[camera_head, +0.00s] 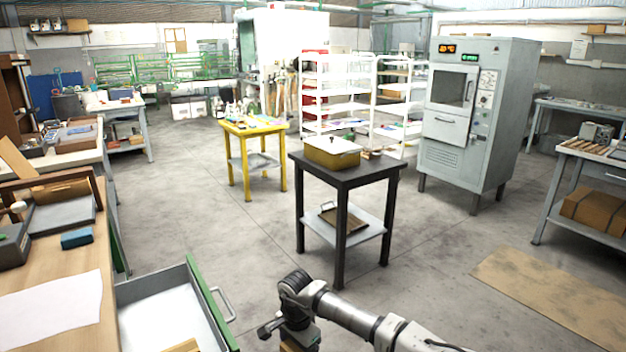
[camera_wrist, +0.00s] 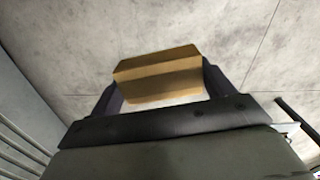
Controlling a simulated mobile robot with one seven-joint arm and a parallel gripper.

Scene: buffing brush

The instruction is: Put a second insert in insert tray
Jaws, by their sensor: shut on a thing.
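My gripper (camera_wrist: 162,88) is shut on a tan, wood-coloured block with a ridged face, likely an insert (camera_wrist: 158,72). The block sits between the two dark fingers, above bare floor. In the head view my gripper (camera_head: 296,343) is at the bottom edge, right of the open drawer, and a small part of the tan block shows under it. Another tan piece (camera_head: 183,346) shows in the drawer at the bottom edge, mostly cut off. I cannot tell whether it is an insert or part of a tray. No insert tray can be made out for certain.
The open drawer (camera_head: 160,312) with a green front juts out from the wooden workbench (camera_head: 40,270) at left. A dark table (camera_head: 350,172) with a yellow box stands ahead, a yellow table (camera_head: 250,130) behind it. A grey cabinet (camera_head: 470,120) stands right. Floor between is clear.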

